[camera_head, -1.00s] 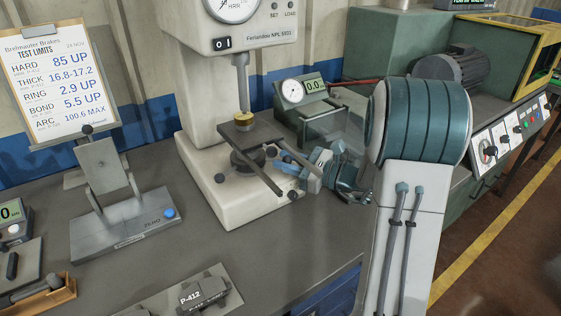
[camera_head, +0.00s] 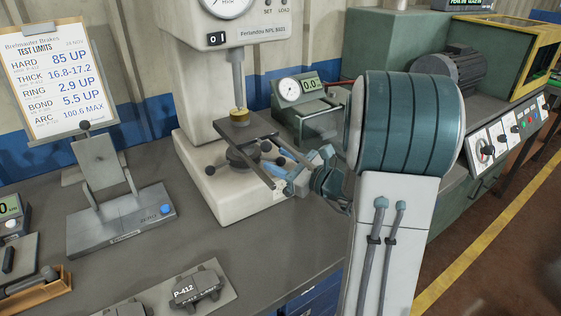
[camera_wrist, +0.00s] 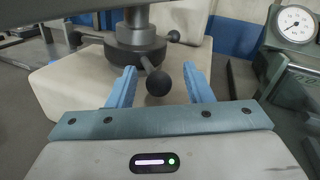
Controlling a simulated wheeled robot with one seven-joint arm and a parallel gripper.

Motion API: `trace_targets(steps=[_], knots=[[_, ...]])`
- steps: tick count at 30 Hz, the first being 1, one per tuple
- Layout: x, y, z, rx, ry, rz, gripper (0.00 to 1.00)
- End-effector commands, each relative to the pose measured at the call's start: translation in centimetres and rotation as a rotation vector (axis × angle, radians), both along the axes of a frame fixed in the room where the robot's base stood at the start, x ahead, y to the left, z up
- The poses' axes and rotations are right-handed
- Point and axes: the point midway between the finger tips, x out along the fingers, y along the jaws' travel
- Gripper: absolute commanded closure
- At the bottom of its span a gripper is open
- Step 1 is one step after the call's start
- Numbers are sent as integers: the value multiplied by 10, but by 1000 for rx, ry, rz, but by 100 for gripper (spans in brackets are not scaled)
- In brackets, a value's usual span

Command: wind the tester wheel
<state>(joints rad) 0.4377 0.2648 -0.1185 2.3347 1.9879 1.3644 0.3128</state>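The tester wheel (camera_head: 243,158) is a dark hub with ball-ended spokes under the plate of the white hardness tester (camera_head: 222,205). In the wrist view the wheel's hub (camera_wrist: 135,48) is at top centre. One black ball knob (camera_wrist: 158,82) points toward the camera, between the two blue fingers in the picture. My gripper (camera_wrist: 160,85) is open, with a finger on each side of that knob. No contact between fingers and knob is clear.
A dial gauge unit (camera_head: 299,95) stands right of the tester. A steel fixture (camera_head: 120,220) with a blue button stands left. P-412 brake parts (camera_head: 196,288) lie at the front. A clipboard of test limits (camera_head: 45,80) is at the back left.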

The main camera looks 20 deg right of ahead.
Motion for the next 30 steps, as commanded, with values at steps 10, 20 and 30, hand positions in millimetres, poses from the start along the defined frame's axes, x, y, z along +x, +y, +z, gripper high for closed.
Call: trace_targets(steps=[10, 20, 30], knots=[[-24, -15, -1, 0, 2, -3, 54], [-87, -55, 0, -1, 1, -5, 54], [-117, -73, 0, 0, 0, -1, 54]])
